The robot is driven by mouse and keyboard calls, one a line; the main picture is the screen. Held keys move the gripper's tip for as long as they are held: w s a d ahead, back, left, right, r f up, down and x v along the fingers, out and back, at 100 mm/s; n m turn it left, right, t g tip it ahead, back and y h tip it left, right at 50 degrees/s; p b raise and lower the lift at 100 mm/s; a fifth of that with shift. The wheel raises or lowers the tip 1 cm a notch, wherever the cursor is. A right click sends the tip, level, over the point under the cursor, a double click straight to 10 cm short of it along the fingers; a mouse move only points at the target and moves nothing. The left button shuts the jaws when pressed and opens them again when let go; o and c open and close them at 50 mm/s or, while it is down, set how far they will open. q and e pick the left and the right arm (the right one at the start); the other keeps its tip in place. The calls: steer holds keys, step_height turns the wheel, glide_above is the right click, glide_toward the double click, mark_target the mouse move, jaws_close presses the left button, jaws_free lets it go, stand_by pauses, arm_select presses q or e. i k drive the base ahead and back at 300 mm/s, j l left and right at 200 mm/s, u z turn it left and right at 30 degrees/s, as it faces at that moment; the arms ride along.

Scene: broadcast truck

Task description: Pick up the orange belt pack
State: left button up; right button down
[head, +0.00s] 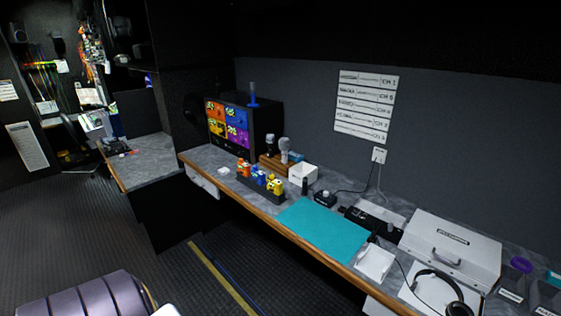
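The orange belt pack (243,168) stands upright at the left end of a dark rack (264,192) on the grey counter. The lower part of the orange pack is hard to make out at this size. Neither of my grippers is in view, and nothing is touching the orange pack.
A teal mat (322,229) lies to the right. The counter's wooden front edge (235,197) runs close before the rack.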

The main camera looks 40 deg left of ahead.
mark_target(244, 166)
steer(key=u, duration=1.65)
